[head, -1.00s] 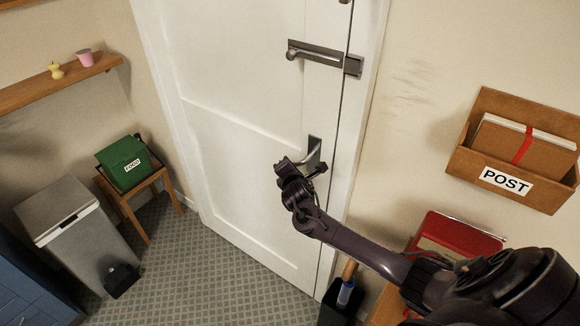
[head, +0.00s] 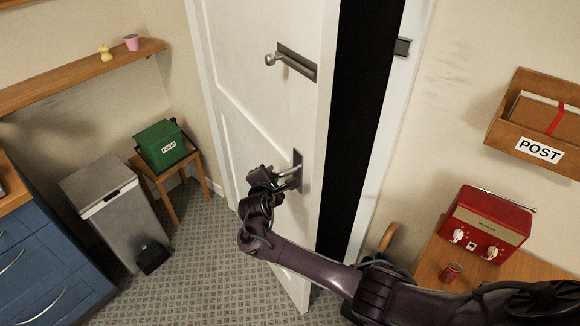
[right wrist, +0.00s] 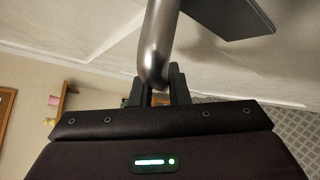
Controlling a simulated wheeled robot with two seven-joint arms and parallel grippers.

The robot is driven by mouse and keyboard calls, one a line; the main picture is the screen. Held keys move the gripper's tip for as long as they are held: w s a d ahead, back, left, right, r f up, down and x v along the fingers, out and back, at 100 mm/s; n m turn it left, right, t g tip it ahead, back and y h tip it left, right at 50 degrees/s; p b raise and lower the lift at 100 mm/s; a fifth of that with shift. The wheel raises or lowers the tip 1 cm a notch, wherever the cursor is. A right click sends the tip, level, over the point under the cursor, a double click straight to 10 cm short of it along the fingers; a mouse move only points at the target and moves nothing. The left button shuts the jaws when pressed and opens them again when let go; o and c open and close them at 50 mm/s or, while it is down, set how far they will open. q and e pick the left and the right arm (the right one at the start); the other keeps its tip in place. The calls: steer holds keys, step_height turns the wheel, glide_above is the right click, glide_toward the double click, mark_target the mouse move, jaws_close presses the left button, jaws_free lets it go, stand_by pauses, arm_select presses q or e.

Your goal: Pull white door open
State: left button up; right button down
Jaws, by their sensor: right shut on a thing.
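The white door (head: 250,120) stands partly open, with a dark gap (head: 362,130) between its edge and the white frame (head: 397,130) on the right. A metal lever handle (head: 297,170) is on the door near its free edge. My right gripper (head: 280,178) is shut on the handle. In the right wrist view the handle's curved metal bar (right wrist: 158,45) runs down between the fingers (right wrist: 158,88). A slide bolt (head: 290,62) higher on the door is drawn clear of its keeper (head: 402,47) on the frame. My left gripper is not in view.
A grey pedal bin (head: 115,215) and a stool (head: 172,180) with a green box (head: 162,145) stand left of the door. Blue drawers (head: 45,255) are at far left. A red radio (head: 487,225) sits on a wooden table at right. Patterned floor (head: 215,265) is clear before the door.

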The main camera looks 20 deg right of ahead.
steer(key=a, duration=0.7)
steer(key=shift+s+f, duration=0.2)
steer(key=c, duration=1.8)
jaws_free()
steer(key=shift+d, duration=0.15)
steer(key=o, duration=0.4)
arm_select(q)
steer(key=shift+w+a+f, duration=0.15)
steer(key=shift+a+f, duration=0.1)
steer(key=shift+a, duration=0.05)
arm_select(e)
steer(key=shift+r, duration=0.15)
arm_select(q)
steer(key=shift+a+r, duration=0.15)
arm_select(e)
steer(key=v, duration=0.8)
steer(key=shift+w, duration=0.1)
